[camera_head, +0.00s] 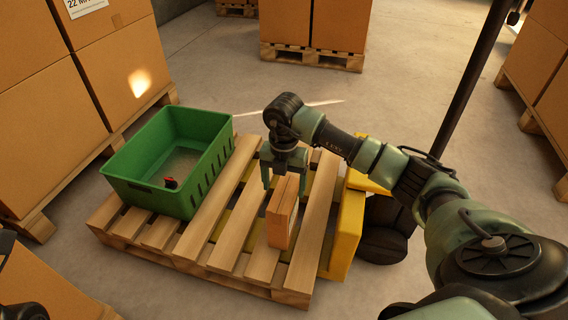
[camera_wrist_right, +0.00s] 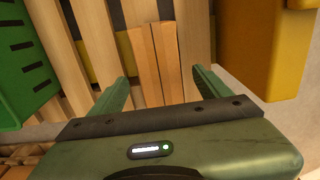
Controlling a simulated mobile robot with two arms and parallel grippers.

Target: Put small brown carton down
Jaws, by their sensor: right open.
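The small brown carton (camera_head: 282,212) stands upright on the slats of a wooden pallet (camera_head: 196,241), near the pallet's right side. My right gripper (camera_head: 284,180) is above the carton's far end with its fingers apart. In the right wrist view the carton (camera_wrist_right: 156,66) lies between and beyond the two open fingers (camera_wrist_right: 163,88), with a gap on each side. At the lower left of the head view only dark bits of my left arm show; its gripper's fingers cannot be made out.
A green crate (camera_head: 122,176) with a small red and black item (camera_head: 170,183) inside stands on the pallet's left part. A yellow structure (camera_head: 345,232) is at the pallet's right side. Large carton stacks (camera_head: 52,120) stand at left, back and right. Bare floor lies behind.

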